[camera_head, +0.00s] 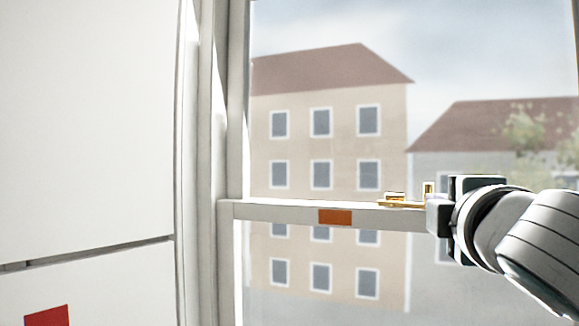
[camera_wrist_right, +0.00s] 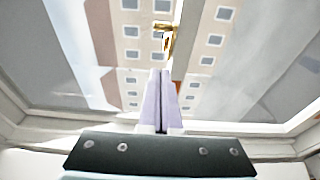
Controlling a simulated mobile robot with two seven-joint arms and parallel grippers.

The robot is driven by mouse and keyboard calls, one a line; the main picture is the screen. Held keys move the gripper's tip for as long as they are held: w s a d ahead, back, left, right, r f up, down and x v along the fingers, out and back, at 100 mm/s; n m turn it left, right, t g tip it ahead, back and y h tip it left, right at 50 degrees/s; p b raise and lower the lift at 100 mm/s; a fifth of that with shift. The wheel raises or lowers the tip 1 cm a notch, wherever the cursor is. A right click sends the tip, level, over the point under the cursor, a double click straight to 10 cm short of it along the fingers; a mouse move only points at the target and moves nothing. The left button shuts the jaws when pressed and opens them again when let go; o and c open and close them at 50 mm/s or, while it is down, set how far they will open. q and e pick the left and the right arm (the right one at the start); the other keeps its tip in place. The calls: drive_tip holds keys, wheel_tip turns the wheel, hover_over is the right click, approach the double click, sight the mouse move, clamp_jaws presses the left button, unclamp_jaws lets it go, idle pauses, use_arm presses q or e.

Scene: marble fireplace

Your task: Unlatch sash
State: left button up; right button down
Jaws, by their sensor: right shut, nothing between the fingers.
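The window sash (camera_head: 280,211) has a white horizontal rail across the glass. A brass latch (camera_head: 400,202) sits on top of this rail, with a flat lever and a small upright part. My right gripper (camera_head: 436,208) is at the rail, just right of the latch, and hides part of it. In the right wrist view the brass latch (camera_wrist_right: 166,40) lies just beyond the shut, empty fingertips of my right gripper (camera_wrist_right: 161,72). I cannot tell whether the fingertips touch it. My left gripper is not in view.
An orange patch (camera_head: 334,217) marks the front of the rail. A white frame post (camera_head: 222,110) stands left of the glass. A large white panel (camera_head: 85,120) fills the left side, with a red patch (camera_head: 46,316) low on it. Buildings show outside.

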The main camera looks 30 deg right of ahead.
sight(432, 192)
drive_tip(key=s+d+p+x, duration=0.2)
drive_tip(key=p+x, duration=0.4)
drive_tip(key=x, duration=0.6)
drive_tip(key=shift+w+d, duration=0.35)
drive_tip(key=shift+d, duration=0.1)
drive_tip(key=shift+d+b, duration=0.4)
drive_tip(key=shift+d, duration=0.65)
drive_tip(key=shift+a, duration=0.1)
